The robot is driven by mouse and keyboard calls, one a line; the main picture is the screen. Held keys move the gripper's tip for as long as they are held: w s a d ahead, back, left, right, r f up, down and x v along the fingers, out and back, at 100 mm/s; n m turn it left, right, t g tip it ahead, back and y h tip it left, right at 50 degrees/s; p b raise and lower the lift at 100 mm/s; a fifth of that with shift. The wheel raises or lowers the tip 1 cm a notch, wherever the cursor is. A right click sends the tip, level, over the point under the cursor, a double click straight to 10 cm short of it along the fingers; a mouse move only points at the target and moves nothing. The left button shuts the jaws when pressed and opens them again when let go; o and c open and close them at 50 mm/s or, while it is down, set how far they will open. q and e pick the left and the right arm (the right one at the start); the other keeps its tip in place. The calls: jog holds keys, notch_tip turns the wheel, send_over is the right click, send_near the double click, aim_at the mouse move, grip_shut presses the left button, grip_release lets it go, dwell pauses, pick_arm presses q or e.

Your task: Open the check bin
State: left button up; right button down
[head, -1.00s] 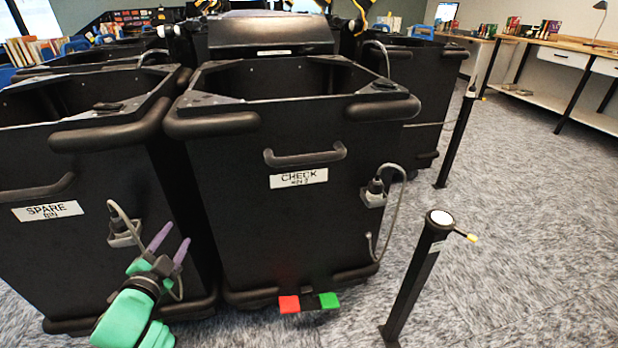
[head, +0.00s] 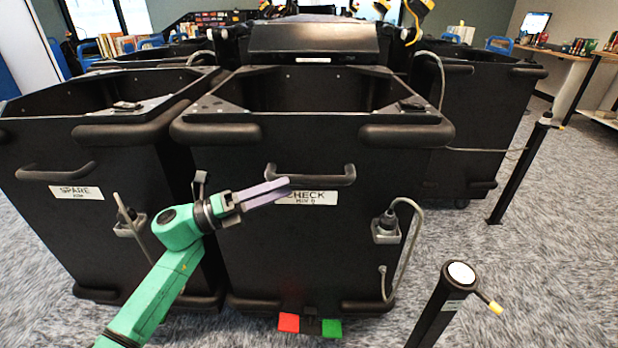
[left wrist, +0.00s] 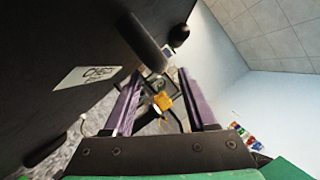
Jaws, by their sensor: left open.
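The check bin (head: 270,240) is a tall black bin with a white CHECK label (head: 312,198) and a black bar handle (head: 318,177) on its front. A red pedal (head: 289,323) and a green pedal (head: 332,328) sit at its foot. My left gripper (head: 288,189) is in front of the bin, just below the left part of the handle, and partly covers the label. My right gripper is not in view.
The spare bin (head: 95,235) stands close on the left. A plug with a grey cable (head: 387,225) sits on the check bin's front right. A black post (head: 440,300) with a white top stands to the right. Carpet is clear between bins and post.

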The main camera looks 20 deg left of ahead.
aim_at(305, 184)
pick_arm(q)
jog(key=x, duration=0.6)
jog(key=shift+w+d, duration=0.1)
grip_shut()
dwell(1.1)
